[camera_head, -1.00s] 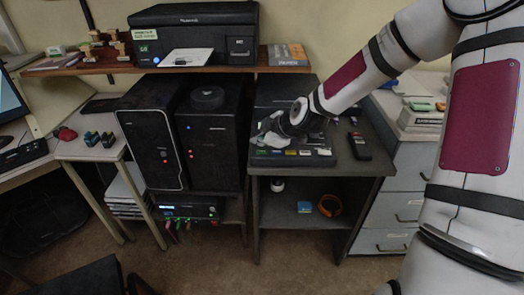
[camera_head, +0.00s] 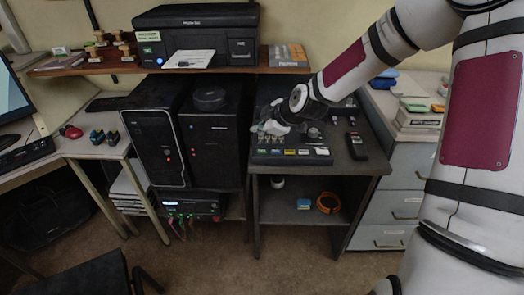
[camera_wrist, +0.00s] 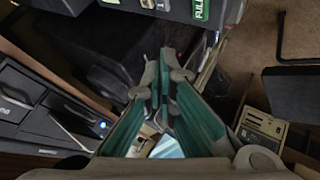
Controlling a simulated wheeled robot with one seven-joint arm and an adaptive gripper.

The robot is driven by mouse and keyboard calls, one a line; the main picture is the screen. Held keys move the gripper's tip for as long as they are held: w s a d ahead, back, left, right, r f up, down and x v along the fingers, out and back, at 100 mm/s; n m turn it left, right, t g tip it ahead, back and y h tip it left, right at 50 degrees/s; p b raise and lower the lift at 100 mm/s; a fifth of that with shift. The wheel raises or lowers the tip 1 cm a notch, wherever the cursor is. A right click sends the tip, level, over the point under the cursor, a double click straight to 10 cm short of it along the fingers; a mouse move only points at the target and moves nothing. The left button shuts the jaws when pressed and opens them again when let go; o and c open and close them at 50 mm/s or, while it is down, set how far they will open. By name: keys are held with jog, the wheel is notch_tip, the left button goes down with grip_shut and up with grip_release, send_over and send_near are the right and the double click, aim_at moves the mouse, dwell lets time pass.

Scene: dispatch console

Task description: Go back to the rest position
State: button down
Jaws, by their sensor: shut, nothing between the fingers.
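My gripper (camera_head: 268,129) is shut and empty. In the head view it hangs at the left part of the dark console (camera_head: 262,157), above or near its row of coloured buttons. Whether it touches the console cannot be told. In the wrist view my gripper's fingers (camera_wrist: 160,68) come together at the tips, with teal inner faces and nothing held between them. My arm reaches in from the upper right.
A black phone-like handset (camera_head: 357,146) lies right of the console. Black computer towers (camera_head: 212,150) stand close on the left. A wooden shelf (camera_head: 110,67) with a printer (camera_head: 195,35) is above. An orange ring (camera_head: 328,203) is on the lower shelf.

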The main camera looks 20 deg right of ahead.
dwell(0.4)
jog(key=s+r+m+g+h+p, duration=0.1)
jog(key=s+r+m, duration=0.3)
jog(key=s, duration=0.9)
jog(key=s+r+m+g+h+p, duration=0.1)
jog(key=s+r+m, duration=0.4)
jog(key=s+r, duration=0.5)
jog(key=s+d+r+m+g+h+p, duration=0.1)
jog(key=s+r+m, duration=0.3)
jog(key=s, duration=1.3)
notch_tip(320, 180, up, 3)
jog(key=shift+s+r+m+g+h, duration=0.1)
jog(key=shift+s+m+g+h, duration=0.3)
jog(key=shift+g, duration=0.2)
